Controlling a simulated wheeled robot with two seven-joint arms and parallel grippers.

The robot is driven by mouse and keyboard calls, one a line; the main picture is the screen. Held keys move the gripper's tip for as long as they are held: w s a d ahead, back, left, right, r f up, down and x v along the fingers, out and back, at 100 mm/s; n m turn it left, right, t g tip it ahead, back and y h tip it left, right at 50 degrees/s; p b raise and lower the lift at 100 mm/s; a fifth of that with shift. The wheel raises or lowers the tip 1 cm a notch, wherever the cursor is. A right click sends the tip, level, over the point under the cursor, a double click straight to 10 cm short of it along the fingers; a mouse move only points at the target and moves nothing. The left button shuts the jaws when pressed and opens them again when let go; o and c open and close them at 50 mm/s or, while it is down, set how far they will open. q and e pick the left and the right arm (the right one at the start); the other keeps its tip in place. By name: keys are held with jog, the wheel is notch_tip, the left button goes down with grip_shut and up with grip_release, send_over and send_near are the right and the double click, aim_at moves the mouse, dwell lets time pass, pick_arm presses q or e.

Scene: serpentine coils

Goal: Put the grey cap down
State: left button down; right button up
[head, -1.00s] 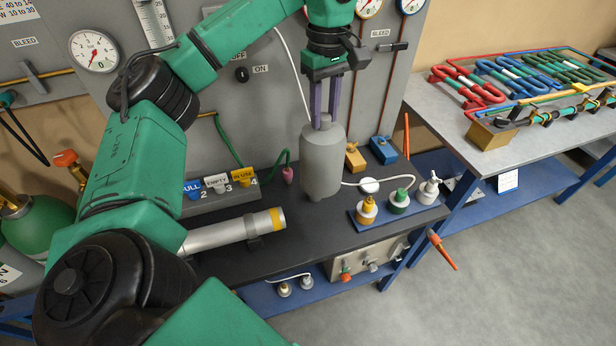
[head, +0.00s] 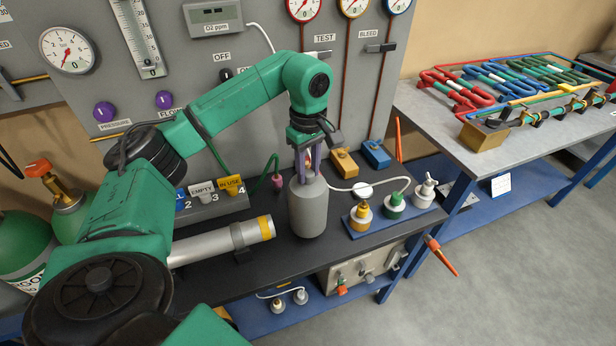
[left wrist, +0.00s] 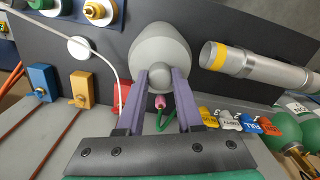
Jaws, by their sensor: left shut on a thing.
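The grey cap (head: 310,211) is a bottle-shaped body with a narrow knob on top. It stands upright at the dark bench (head: 262,268), to the right of the silver tube. My left gripper (head: 308,179) is above it, pointing down, with its purple fingers shut on the knob. In the left wrist view the cap (left wrist: 160,47) shows beyond the fingertips (left wrist: 161,76), with the knob between them. I cannot tell whether the cap's base touches the bench. My right gripper is out of view.
A silver tube with a yellow band (head: 222,242) lies left of the cap. A blue tray (head: 378,232) with several fittings is to the right. Yellow (head: 343,162) and blue (head: 376,154) blocks and numbered tags (head: 202,190) are behind. Bench in front of the cap is clear.

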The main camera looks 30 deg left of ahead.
aim_at(308, 200)
pick_arm(q)
jog(key=shift+w+f, duration=0.1)
jog(key=shift+f, duration=1.3)
jog(key=c, duration=0.6)
grip_release()
jog(key=shift+o, duration=0.2)
